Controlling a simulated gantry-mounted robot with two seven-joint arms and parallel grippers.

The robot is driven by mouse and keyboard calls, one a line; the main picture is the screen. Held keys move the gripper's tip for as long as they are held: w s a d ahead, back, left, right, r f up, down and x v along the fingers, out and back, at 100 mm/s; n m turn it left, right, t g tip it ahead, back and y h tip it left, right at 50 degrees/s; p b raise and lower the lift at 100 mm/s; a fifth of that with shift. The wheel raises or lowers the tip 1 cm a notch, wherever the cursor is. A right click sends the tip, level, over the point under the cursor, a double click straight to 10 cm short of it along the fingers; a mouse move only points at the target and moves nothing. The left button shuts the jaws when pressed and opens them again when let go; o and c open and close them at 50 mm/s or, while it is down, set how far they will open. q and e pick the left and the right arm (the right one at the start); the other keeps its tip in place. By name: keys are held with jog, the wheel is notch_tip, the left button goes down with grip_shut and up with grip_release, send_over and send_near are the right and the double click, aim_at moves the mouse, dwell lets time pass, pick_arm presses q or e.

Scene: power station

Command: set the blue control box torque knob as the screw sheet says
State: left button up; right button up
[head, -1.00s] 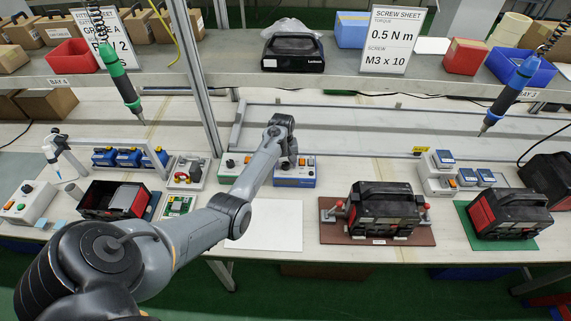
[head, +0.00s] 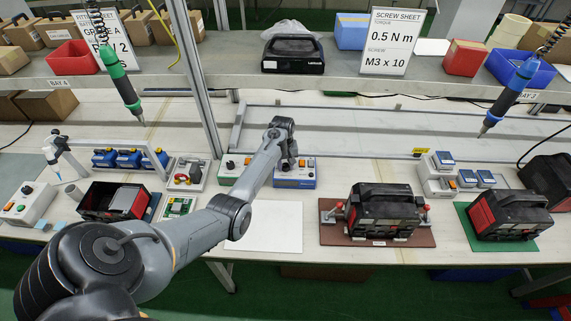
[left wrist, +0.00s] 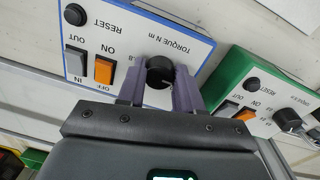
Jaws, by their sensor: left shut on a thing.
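The blue control box (head: 296,180) stands on the bench behind the white mat, partly hidden by my left arm in the head view. In the left wrist view the blue control box (left wrist: 128,30) shows its white top with a black torque knob (left wrist: 160,71), an orange ON switch and a black RESET button. My left gripper (left wrist: 159,85) is shut on the knob, a finger on each side. Its fingers hide most of the dial, so I cannot read the setting. The screw sheet (head: 390,42) on the shelf reads 0.5 N m, M3 x 10. My right gripper is in no view.
A green control box (left wrist: 265,95) stands beside the blue one. A green screwdriver (head: 119,75) and a blue screwdriver (head: 508,95) hang over the bench. The white mat (head: 270,228) is bare.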

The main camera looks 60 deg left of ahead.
pick_arm(q)
jog(key=shift+r+m+p, duration=0.15)
jog(key=shift+m+p, duration=0.85)
jog(key=shift+p, duration=0.05)
jog(key=shift+m+p, duration=0.7)
jog(key=shift+m, duration=0.1)
jog(key=m+p, duration=0.1)
jog(key=m, duration=0.2)
jog(key=shift+a+m, duration=0.1)
jog(key=shift+m, duration=0.2)
jog(key=shift+m+p, duration=0.4)
jog(key=shift+m, duration=0.5)
jog(key=m, duration=0.2)
jog(key=shift+a+f+m+g, duration=0.1)
jog(key=shift+f+m+g, duration=0.1)
jog(key=shift+m+g, duration=0.15)
jog(key=m, duration=0.3)
jog(key=shift+m, duration=0.25)
jog(key=shift+m+b, duration=0.45)
jog(key=shift+m, duration=0.65)
